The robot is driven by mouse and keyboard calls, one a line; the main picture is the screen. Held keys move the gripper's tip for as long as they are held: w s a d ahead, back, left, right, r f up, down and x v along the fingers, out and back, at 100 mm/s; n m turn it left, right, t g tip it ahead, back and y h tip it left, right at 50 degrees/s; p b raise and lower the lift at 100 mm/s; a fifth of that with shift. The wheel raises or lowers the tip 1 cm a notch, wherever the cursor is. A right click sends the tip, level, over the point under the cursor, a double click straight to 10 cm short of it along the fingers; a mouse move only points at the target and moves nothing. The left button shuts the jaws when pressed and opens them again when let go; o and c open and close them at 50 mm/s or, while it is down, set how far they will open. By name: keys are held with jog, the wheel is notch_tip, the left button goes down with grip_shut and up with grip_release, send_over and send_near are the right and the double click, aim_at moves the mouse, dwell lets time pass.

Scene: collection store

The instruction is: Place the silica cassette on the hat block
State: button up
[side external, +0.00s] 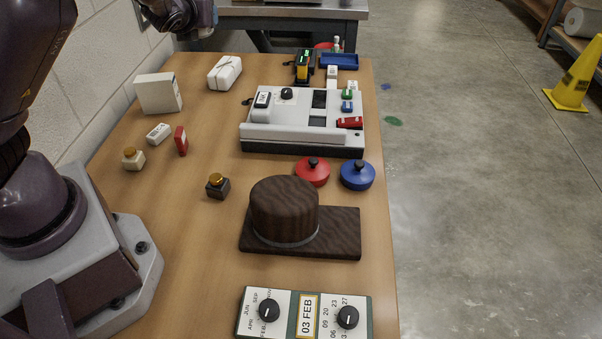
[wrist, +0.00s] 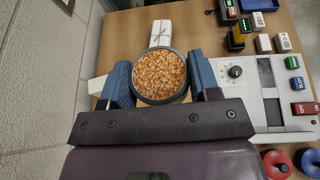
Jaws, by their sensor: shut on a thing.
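The silica cassette (wrist: 159,75) is a round dark-rimmed dish filled with orange and pale beads. In the wrist view my gripper (wrist: 160,80) is shut on it, with one blue finger on each side of the rim. The hat block (side external: 284,208) is a dark brown wooden crown on a rectangular board, at the middle front of the table in the side external view. The top of the crown is bare. It is outside the wrist view. Neither my gripper's fingers nor the cassette can be made out in the side external view.
A grey-white machine (side external: 290,132) stands behind the hat block. A red lidded pot (side external: 313,175) and a blue one (side external: 357,177) stand close behind it. A date dial panel (side external: 304,313) lies in front. A small dark stamp-like item (side external: 217,188) stands to its left.

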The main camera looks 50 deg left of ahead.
jog(key=w+d+f+m+t+h, duration=0.3)
jog(key=w+d+m+t+h, duration=0.15)
jog(key=d, duration=0.35)
jog(key=m+g+h, duration=0.9)
jog(key=m+h, duration=0.9)
jog(key=m, duration=0.1)
send_over(300, 192)
jog(key=shift+h, duration=0.25)
jog(key=shift+f, duration=5)
jog(key=shift+f, duration=0.1)
jog(key=o, duration=1)
jog(key=shift+c, duration=0.2)
